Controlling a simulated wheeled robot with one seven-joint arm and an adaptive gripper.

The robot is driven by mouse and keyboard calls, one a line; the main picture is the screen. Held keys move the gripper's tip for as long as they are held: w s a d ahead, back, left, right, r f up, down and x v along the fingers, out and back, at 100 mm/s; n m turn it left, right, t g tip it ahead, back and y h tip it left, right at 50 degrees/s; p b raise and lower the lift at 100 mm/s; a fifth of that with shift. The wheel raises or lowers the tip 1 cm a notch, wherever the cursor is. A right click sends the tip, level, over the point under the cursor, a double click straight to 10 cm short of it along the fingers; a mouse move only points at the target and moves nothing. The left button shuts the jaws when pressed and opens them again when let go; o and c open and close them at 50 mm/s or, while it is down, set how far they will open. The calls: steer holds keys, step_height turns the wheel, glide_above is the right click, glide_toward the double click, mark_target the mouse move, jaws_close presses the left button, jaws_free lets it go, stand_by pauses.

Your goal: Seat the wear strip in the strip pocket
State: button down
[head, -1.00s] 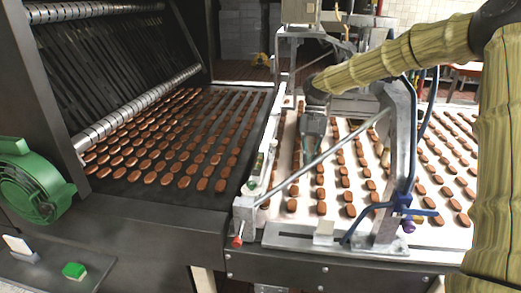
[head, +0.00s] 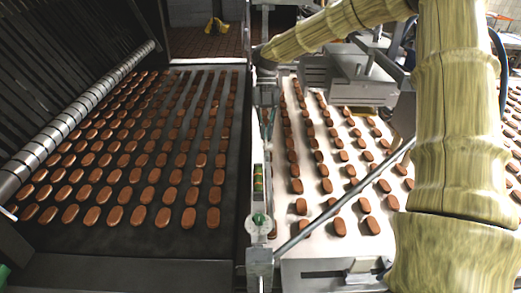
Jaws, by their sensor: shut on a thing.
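My gripper (head: 267,112) shows small in the head view at the far end of my arm, pointing down over the narrow metal rail (head: 257,157) between the two belts. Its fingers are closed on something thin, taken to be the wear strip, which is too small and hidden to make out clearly. The strip pocket cannot be told apart from the rail. I cannot tell whether the held thing touches the rail.
A dark belt (head: 75,236) with rows of brown biscuits lies left, and a white belt (head: 305,240) with more lies right. A slanting metal bar (head: 345,205) crosses the white belt. A machine head (head: 365,90) stands right.

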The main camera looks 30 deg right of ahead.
mark_target(267, 163)
steer(key=shift+s+d+f+p, duration=0.25)
steer(key=shift+s+f+p, duration=0.1)
steer(key=shift+s+f, duration=0.6)
steer(key=shift+w+a+f, duration=0.1)
steer(key=shift+w+f, duration=0.8)
steer(key=shift+f, duration=0.1)
steer(key=shift+d+p+x, duration=0.25)
steer(key=shift+p+x, duration=0.45)
steer(key=shift+x, duration=0.5)
steer(key=shift+s+f, duration=0.1)
steer(key=shift+f, duration=0.25)
steer(key=shift+w+d+f, duration=0.1)
steer(key=shift+w+f, duration=0.2)
steer(key=c, duration=1.6)
jaws_free()
steer(key=shift+s+r, duration=0.1)
steer(key=shift+r, duration=0.05)
